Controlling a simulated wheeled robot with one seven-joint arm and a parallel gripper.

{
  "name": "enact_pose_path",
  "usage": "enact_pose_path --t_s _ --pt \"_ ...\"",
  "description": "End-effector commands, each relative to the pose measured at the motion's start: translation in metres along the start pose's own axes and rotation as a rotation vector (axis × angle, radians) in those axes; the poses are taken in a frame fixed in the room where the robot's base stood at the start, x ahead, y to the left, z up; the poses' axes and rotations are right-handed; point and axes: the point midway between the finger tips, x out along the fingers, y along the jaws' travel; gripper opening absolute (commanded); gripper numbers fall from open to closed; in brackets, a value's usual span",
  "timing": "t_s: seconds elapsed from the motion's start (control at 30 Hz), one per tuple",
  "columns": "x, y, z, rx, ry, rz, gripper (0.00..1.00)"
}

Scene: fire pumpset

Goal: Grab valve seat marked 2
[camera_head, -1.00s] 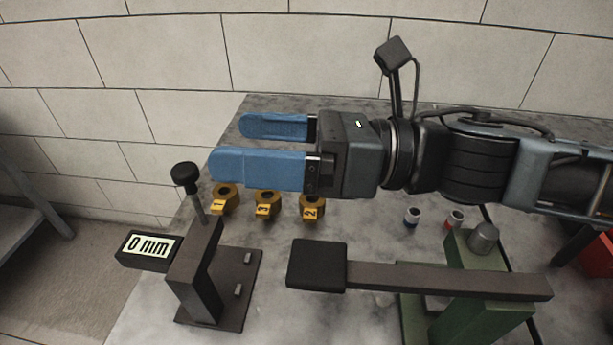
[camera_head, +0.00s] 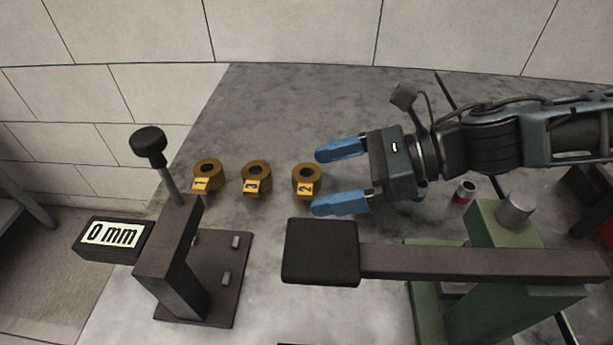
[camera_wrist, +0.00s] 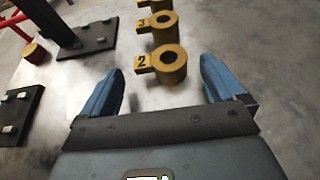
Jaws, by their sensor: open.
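The valve seat marked 2 (camera_head: 307,176) is a yellow ring with a dark hole and a numbered tag, standing on the grey table. It is the rightmost of a row of such seats in the head view. My gripper (camera_head: 327,177) is open and empty, with its blue fingertips just right of the seat. In the wrist view the seat (camera_wrist: 170,66) lies ahead of the gap between the fingers (camera_wrist: 163,80), its tag pointing left. The seat appears roughly centred on the gap, and nothing is held.
Valve seats marked 3 (camera_head: 256,177) and 1 (camera_head: 207,175) stand to the left. A gauge stand reading 0 mm (camera_head: 110,234) is at front left. A green press with a long dark lever (camera_head: 480,265) stands in front of my arm.

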Motion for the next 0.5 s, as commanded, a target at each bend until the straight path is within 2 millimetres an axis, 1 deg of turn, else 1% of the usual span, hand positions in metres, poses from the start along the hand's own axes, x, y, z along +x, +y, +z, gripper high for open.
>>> enact_pose_path --t_s 0.03,0.13,0.23,0.4,0.43,0.5 --pt "0.007 0.000 0.000 0.001 -0.001 0.001 0.96" --pt "0.016 -0.001 0.000 0.000 0.000 -0.002 0.96" --pt "0.020 -0.001 0.000 0.001 0.000 -0.003 0.96" --pt "0.020 -0.001 0.000 0.001 -0.001 -0.003 0.96" --pt "0.020 -0.001 0.000 0.001 -0.001 -0.003 0.95" --pt "0.019 -0.001 0.000 0.001 -0.001 -0.003 0.88"
